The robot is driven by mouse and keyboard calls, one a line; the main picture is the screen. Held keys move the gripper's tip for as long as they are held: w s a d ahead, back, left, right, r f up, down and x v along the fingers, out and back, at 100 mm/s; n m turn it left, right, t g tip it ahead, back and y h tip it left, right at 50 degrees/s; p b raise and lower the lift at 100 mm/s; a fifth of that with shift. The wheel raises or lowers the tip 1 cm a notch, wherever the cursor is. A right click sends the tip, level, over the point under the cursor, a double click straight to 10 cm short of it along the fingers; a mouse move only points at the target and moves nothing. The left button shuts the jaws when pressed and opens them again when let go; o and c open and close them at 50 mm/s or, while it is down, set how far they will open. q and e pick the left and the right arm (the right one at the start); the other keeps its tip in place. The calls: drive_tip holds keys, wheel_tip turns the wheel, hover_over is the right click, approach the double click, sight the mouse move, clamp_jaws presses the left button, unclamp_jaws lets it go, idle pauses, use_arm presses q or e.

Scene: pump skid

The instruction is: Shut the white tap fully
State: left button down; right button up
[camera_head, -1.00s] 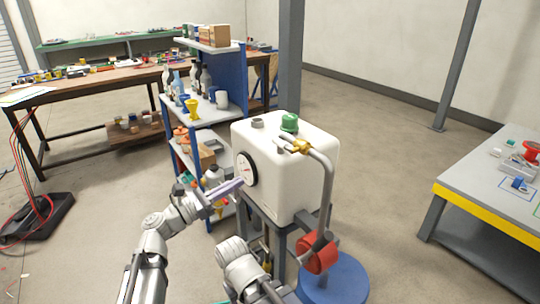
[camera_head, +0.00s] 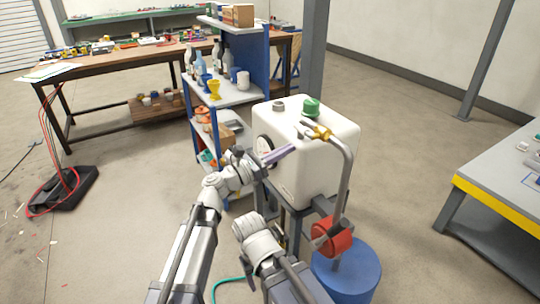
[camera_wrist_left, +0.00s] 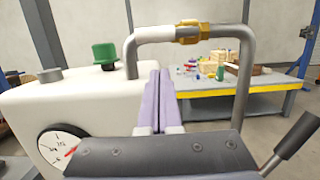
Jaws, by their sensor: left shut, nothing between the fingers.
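I cannot make out a white tap for certain in either view. A white tank (camera_head: 320,155) stands in the middle of the head view and at left in the left wrist view (camera_wrist_left: 70,95). It has a green cap (camera_head: 311,107), a round gauge (camera_head: 264,147) and a bent grey pipe (camera_head: 345,180) with a brass fitting (camera_head: 318,132). My left gripper (camera_head: 287,150) is shut and empty, in front of the tank, partly covering the gauge. In the left wrist view its purple fingers (camera_wrist_left: 160,85) point toward the pipe, below the brass fitting. My right gripper is not in view.
A red part (camera_head: 333,236) sits low on the pipe above a blue round base (camera_head: 347,272). A shelf unit (camera_head: 238,95) with bottles stands behind left. A yellow-edged table (camera_head: 500,206) is at right. A black lever grip (camera_wrist_left: 297,134) shows at lower right in the wrist view.

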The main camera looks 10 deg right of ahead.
sight(306, 130)
use_arm(q)
drive_tip(key=shift+w+d+r+p, duration=0.1)
drive_tip(key=shift+d+r+p, duration=0.2)
drive_tip(key=shift+r, duration=0.2)
drive_tip(key=shift+w+d+r+p, duration=0.1)
drive_tip(key=shift+d+r+p, duration=0.1)
drive_tip(key=shift+r+p, duration=0.25)
drive_tip(key=shift+w+d+r+p, duration=0.1)
drive_tip(key=shift+d+r+p, duration=0.15)
drive_tip(key=shift+r, duration=0.35)
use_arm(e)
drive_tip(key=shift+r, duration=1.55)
use_arm(q)
drive_tip(key=shift+r+m, duration=0.2)
drive_tip(key=shift+m, duration=0.2)
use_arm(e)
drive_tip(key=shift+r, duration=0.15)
